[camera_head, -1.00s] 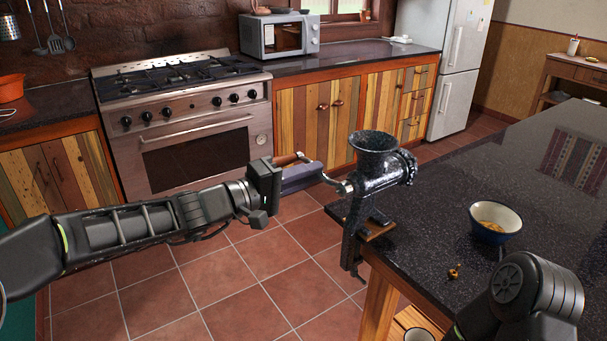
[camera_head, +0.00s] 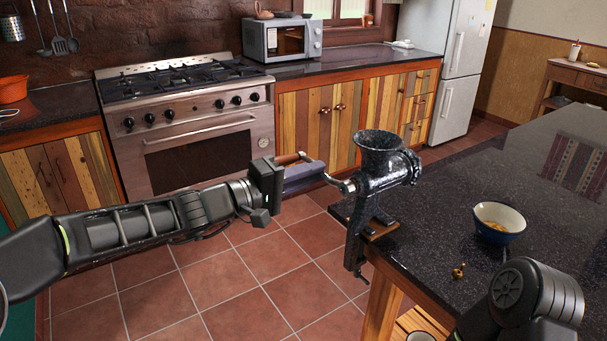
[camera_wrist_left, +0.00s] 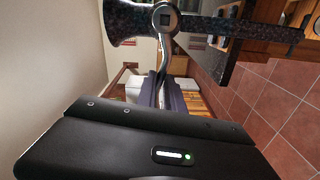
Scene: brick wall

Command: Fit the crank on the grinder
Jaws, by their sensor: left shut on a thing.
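The grinder (camera_head: 377,180) is dark speckled metal with a funnel top, clamped at the corner of the dark counter. The crank's metal arm reaches to the left end of the grinder's body. In the left wrist view the crank's round hub with a square hole (camera_wrist_left: 165,18) lies in front of the grinder (camera_wrist_left: 125,22); I cannot tell whether it is seated on the shaft. A small brass piece (camera_head: 458,271) lies on the counter. My right gripper is out of view.
A white and blue bowl (camera_head: 498,222) with yellowish contents stands on the counter (camera_head: 450,205). Part of my right arm shows at the lower right. The stove (camera_head: 190,125) and wooden cabinets stand behind, with open tiled floor between.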

